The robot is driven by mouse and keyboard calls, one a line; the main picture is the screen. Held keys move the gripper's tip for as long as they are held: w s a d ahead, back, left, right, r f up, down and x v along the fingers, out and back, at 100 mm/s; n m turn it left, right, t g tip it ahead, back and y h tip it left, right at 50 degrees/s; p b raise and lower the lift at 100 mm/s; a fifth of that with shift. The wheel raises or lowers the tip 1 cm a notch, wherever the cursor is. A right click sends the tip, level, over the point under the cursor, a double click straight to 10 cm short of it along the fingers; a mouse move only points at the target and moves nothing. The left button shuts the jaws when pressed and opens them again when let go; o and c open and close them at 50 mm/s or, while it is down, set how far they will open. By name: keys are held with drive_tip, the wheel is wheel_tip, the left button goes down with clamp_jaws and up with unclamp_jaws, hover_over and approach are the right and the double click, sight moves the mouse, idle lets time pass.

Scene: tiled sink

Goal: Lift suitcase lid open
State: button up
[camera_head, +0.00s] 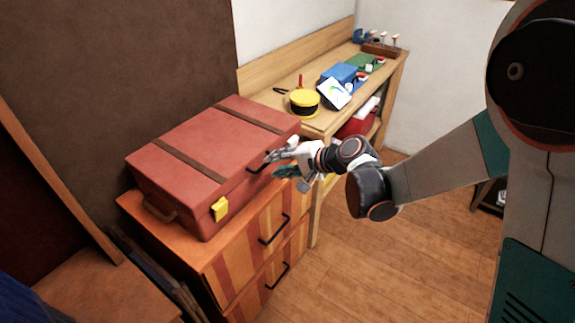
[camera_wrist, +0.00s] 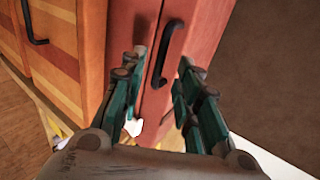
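A red suitcase (camera_head: 205,155) with two brown straps lies shut on a striped drawer cabinet. A yellow latch (camera_head: 220,208) sits on its front, and a dark handle (camera_head: 258,166) is farther along that front toward the right. My gripper (camera_head: 272,163) is at the front of the suitcase by the dark handle. In the wrist view my gripper (camera_wrist: 158,85) is open, its green fingers on either side of the dark handle (camera_wrist: 167,50). I cannot tell whether a finger touches the handle. The suitcase's front (camera_wrist: 205,30) and its lid seam show behind the fingers.
The drawer cabinet (camera_head: 225,275) has dark bar handles. A wooden workbench (camera_head: 320,120) behind holds a yellow-black round object (camera_head: 304,101), a tablet (camera_head: 334,93) and a blue box (camera_head: 340,73). Wooden floor (camera_head: 390,270) is free at the right.

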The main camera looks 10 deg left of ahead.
sight(267, 165)
drive_tip(key=shift+b+x, duration=1.25)
drive_tip(key=shift+x, duration=1.7)
drive_tip(key=shift+a+f, duration=0.1)
drive_tip(key=shift+a, duration=0.1)
clamp_jaws()
